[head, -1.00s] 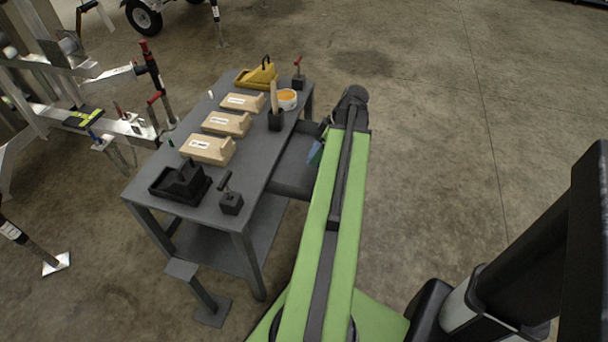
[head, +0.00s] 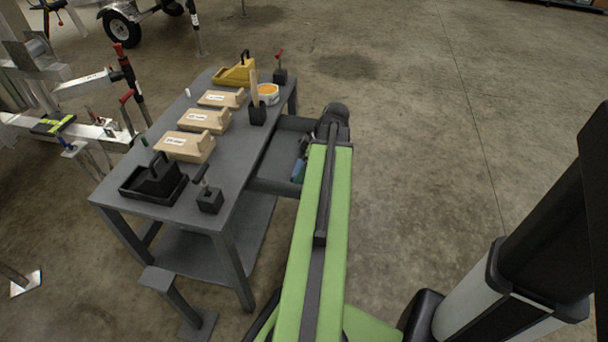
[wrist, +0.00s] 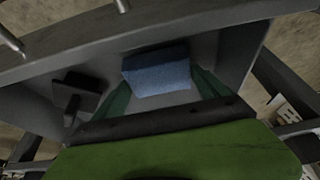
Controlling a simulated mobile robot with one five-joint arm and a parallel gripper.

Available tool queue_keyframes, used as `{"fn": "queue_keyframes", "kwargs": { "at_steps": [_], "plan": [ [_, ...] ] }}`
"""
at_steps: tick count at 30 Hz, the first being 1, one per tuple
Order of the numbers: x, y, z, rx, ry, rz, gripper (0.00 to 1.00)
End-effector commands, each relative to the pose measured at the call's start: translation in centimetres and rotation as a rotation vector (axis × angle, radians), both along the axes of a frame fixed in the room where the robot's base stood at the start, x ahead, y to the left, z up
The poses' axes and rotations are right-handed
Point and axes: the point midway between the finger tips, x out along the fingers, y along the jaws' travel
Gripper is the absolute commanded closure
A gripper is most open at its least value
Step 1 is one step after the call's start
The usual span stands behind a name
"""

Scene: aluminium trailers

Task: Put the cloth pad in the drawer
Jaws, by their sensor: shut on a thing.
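The blue cloth pad (wrist: 157,70) is between the green fingers of my gripper (wrist: 160,82) in the wrist view. My gripper is shut on it. The grey drawer (head: 272,187) is pulled out from the right side of the workbench. In the wrist view, the pad shows against the inside of the drawer (wrist: 219,50), near its middle. I cannot tell how high the pad is above the drawer floor. In the head view, my arm hides part of the drawer and most of my gripper.
A dark T-shaped object (wrist: 75,93) lies at the left inside the drawer. The floor to the right is clear.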

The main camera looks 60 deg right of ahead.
Motion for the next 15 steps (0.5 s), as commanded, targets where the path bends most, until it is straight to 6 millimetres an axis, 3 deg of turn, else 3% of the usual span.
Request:
{"fn": "queue_keyframes", "kwargs": {
  "at_steps": [1, 11, 12, 15],
  "plan": [
    [-0.01, 0.00, -1.04, 0.000, 0.000, 0.000, 0.54],
    [-0.04, -0.03, -1.01, 0.000, 0.000, -0.001, 0.54],
    [-0.04, -0.03, -0.92, 0.000, 0.000, -0.001, 0.12],
    [-0.06, -0.04, -0.85, 0.000, 0.000, -0.001, 0.00]
  ]
}}
